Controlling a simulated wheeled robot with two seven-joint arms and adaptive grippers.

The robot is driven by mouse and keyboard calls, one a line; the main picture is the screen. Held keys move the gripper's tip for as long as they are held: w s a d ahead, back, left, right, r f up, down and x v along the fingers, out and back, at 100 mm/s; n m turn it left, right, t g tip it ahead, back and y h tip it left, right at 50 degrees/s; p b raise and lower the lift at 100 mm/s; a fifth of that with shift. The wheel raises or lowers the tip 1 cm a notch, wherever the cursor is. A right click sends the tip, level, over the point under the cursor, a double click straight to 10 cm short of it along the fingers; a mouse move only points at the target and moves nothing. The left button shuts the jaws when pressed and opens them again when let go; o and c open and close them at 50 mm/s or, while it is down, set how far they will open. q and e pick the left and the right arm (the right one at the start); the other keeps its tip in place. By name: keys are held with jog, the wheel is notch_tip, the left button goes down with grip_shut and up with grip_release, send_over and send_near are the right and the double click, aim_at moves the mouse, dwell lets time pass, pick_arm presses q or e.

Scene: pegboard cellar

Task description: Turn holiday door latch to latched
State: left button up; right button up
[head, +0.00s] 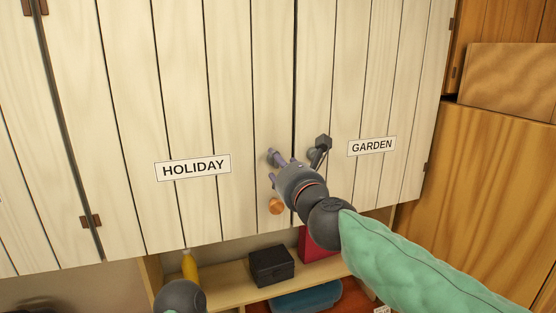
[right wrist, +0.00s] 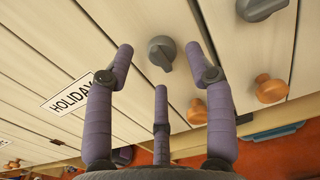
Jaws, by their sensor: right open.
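The holiday door (head: 215,110) is a pale plank cupboard door, shut beside the garden door (head: 385,100). Its grey round latch (right wrist: 161,52) with a raised grip shows in the right wrist view, the grip pointing down in that picture. My right gripper (right wrist: 160,72) has purple fingers spread wide, with the latch between and beyond the upper fingertips; no contact is clear. In the head view my right gripper (head: 274,169) is in front of the holiday door's inner edge and hides much of the latch area. My left gripper is out of view.
The garden latch (head: 322,144) sits just right of my right gripper. A wooden knob (head: 276,206) is below the gripper on the holiday door. Below the doors, a shelf holds a black box (head: 271,266), a red item (head: 316,245) and a yellow item (head: 189,265).

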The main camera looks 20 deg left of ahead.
aim_at(272, 160)
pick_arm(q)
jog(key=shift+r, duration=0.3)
pick_arm(e)
jog(key=shift+x, duration=1.25)
grip_shut()
jog(key=shift+r, duration=0.1)
